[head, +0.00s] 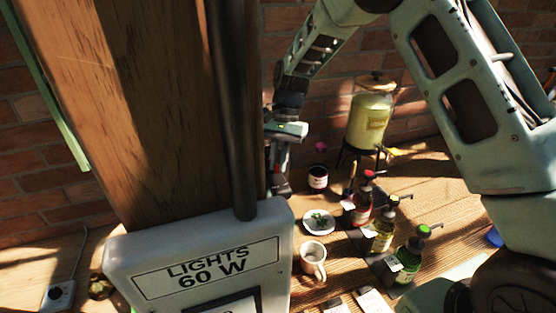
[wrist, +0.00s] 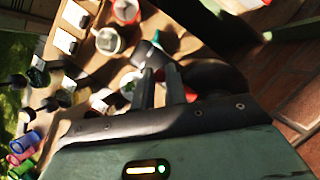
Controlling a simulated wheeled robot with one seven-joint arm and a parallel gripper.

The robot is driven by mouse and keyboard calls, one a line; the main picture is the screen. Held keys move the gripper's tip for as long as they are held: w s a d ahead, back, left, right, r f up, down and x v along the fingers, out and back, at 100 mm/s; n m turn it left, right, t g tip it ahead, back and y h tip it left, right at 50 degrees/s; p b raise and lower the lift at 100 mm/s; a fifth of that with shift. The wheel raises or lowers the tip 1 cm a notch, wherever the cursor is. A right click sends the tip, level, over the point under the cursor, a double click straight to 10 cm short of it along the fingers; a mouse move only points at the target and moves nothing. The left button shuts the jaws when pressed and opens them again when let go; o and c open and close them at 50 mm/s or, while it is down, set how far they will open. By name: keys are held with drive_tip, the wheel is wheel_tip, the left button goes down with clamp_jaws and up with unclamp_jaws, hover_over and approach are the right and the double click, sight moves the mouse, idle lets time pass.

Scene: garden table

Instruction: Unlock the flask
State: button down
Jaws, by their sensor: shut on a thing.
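In the wrist view, a grey rounded thing with a teal tip (wrist: 148,52), probably the flask, lies at the fingertips of my gripper (wrist: 160,75). The two dark fingers are close together and shut on it; exactly where they grip it is unclear. A large dark rounded shape beside the fingers is in shadow. In the head view, my gripper (head: 280,180) points down just right of the wooden post. The post and the grey box hide what is below it, and no whole flask shows there.
A wooden post (head: 135,110) and a "LIGHTS 60 W" box (head: 205,240) block the left. On the table stand a dark jar (head: 317,179), a plate (head: 318,228), a white mug (head: 311,262), several pump bottles (head: 382,235) and a yellow drink dispenser (head: 369,120). A brick wall is behind.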

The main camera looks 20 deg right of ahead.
drive_tip(key=n, duration=0.2)
drive_tip(key=d+n+h, duration=0.1)
drive_tip(key=n, duration=0.1)
drive_tip(key=w+n+g+h, duration=0.1)
drive_tip(key=n, duration=0.1)
drive_tip(key=shift+d, duration=0.25)
drive_tip(key=shift+w+d+n+h, duration=0.25)
drive_tip(key=shift+n+h, duration=0.25)
drive_tip(key=shift+n, duration=0.7)
drive_tip(key=shift+w+d+n+h, duration=0.1)
drive_tip(key=shift+w+n+h, duration=0.3)
drive_tip(key=shift+n, duration=0.8)
drive_tip(key=shift+w+d+n+h, duration=0.15)
drive_tip(key=shift+n+h, duration=0.45)
drive_tip(key=shift+n, duration=0.6)
drive_tip(key=c, duration=1.4)
unclamp_jaws()
drive_tip(key=shift+w+r+b, duration=0.25)
drive_tip(key=shift+r+b, duration=0.25)
drive_tip(key=b+v, duration=0.2)
drive_tip(key=v, duration=1.4)
drive_tip(key=shift+s+r+b, duration=0.25)
drive_tip(key=shift+b, duration=0.1)
